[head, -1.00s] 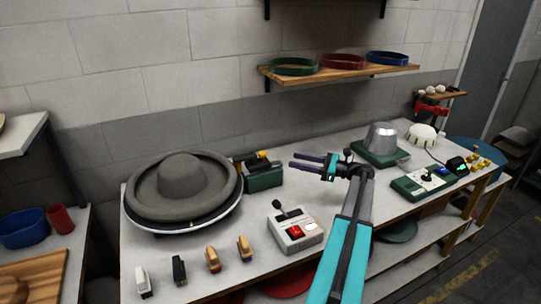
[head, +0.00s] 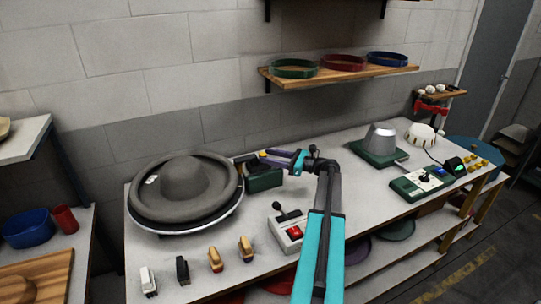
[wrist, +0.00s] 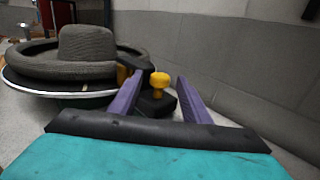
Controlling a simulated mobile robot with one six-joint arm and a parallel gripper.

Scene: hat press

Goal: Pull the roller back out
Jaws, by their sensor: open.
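The roller unit is a green box (head: 265,181) with a dark slide and yellow parts on top, just right of the hat. My gripper (head: 264,158) is open above it, pointing left. In the wrist view a yellow knob (wrist: 159,79) on a black block (wrist: 158,104) shows between my purple fingers, with gaps on both sides. An orange-yellow piece (wrist: 122,75), perhaps the roller, is close against the hat's brim, partly hidden by my left finger and a dark part. The grey hat (head: 180,178) lies on a round turntable (head: 188,229); a small white tag shows on its brim.
A grey switch box (head: 287,233) with a red switch and black lever is partly behind my arm. Several small brushes (head: 215,259) stand along the front edge. A metal cone on a green base (head: 378,149) stands right. A shelf (head: 340,76) with hat bands hangs above.

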